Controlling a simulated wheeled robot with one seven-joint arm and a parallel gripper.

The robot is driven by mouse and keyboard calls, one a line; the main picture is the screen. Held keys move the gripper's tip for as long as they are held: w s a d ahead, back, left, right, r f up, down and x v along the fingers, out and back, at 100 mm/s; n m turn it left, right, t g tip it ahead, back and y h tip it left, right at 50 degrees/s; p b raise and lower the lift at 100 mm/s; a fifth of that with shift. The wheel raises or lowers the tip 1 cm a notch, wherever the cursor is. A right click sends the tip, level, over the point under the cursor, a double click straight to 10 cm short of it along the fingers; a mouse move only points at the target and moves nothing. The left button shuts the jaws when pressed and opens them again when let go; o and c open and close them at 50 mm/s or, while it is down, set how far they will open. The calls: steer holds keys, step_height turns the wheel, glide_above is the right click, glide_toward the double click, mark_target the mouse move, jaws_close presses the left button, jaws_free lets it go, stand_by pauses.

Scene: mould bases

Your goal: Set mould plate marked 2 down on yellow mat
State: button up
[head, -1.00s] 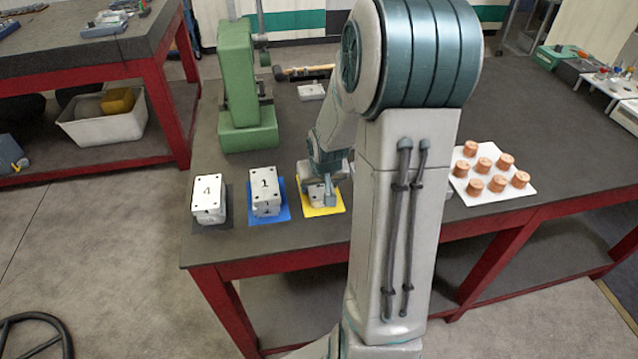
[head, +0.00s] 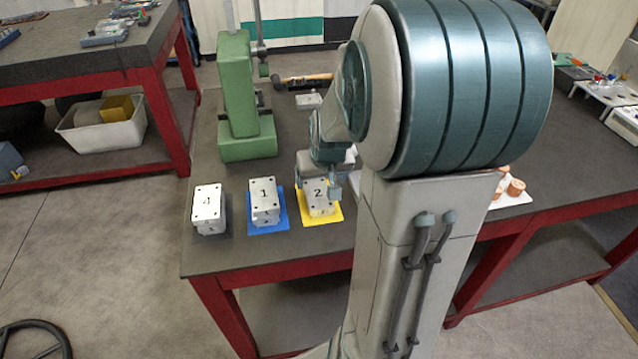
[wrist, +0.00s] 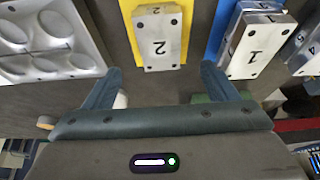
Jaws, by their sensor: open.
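The mould plate marked 2 (head: 318,191) rests on the yellow mat (head: 334,213), on top of a block. In the wrist view the plate marked 2 (wrist: 160,46) shows with the yellow mat (wrist: 144,15) beside and behind it. My gripper (head: 330,182) is at the far right side of the plate in the head view, partly hidden by my arm. In the wrist view my gripper (wrist: 157,82) has its fingers wide apart and empty, with the plate beyond the fingertips, apart from them.
A plate marked 1 (head: 264,190) stands on a blue mat (head: 281,210), and a plate marked 4 (head: 207,200) on a dark mat, both to the left. A green press (head: 240,95) stands behind. A white tray (head: 514,198) with copper pieces is partly hidden by my arm.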

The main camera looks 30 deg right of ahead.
steer(key=s+a+r+n, duration=0.1)
steer(key=s+a+r, duration=0.3)
steer(key=s+a, duration=0.2)
steer(key=s+a+r+n+g+y, duration=0.1)
steer(key=s+a+r+n, duration=0.1)
steer(key=s+a+r, duration=0.2)
steer(key=s+a, duration=0.3)
steer(key=s, duration=0.3)
